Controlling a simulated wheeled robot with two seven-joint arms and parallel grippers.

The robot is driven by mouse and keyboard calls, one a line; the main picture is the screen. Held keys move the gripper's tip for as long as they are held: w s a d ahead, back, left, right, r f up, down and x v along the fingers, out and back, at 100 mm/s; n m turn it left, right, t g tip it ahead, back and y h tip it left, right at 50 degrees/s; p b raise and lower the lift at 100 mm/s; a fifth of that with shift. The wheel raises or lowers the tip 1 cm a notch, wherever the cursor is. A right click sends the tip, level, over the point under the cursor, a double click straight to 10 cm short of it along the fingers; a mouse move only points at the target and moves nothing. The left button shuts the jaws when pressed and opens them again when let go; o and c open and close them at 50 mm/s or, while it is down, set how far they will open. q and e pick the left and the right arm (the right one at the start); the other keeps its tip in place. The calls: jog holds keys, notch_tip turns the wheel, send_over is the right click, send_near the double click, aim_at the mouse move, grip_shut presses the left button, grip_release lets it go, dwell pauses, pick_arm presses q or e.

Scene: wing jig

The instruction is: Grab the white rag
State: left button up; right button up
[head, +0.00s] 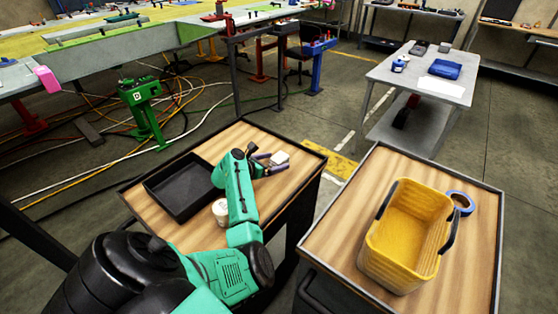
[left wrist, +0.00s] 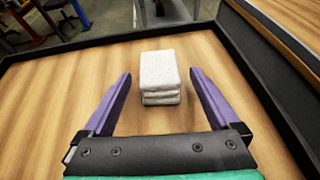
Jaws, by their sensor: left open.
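The white rag (left wrist: 160,72) is a small folded stack lying on the wooden top of a cart. In the left wrist view it sits between and just beyond the two purple fingers of my left gripper (left wrist: 158,88). The fingers are apart on either side of it and do not appear to touch it. In the head view the rag (head: 280,158) shows at the tip of my left gripper (head: 274,163), near the cart's far right corner. My right gripper is not in view.
A black tray (head: 178,187) and a white roll-like item (head: 220,210) share the rag's cart. A second cart to the right holds a yellow basket (head: 405,250) and a blue ring (head: 462,202). The cart has a raised dark rim (left wrist: 262,62). A grey table (head: 425,80) stands behind.

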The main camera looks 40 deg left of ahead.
pick_arm(q)
jog(key=shift+x, duration=1.1)
jog(key=c, duration=1.4)
jog(key=shift+c, duration=0.2)
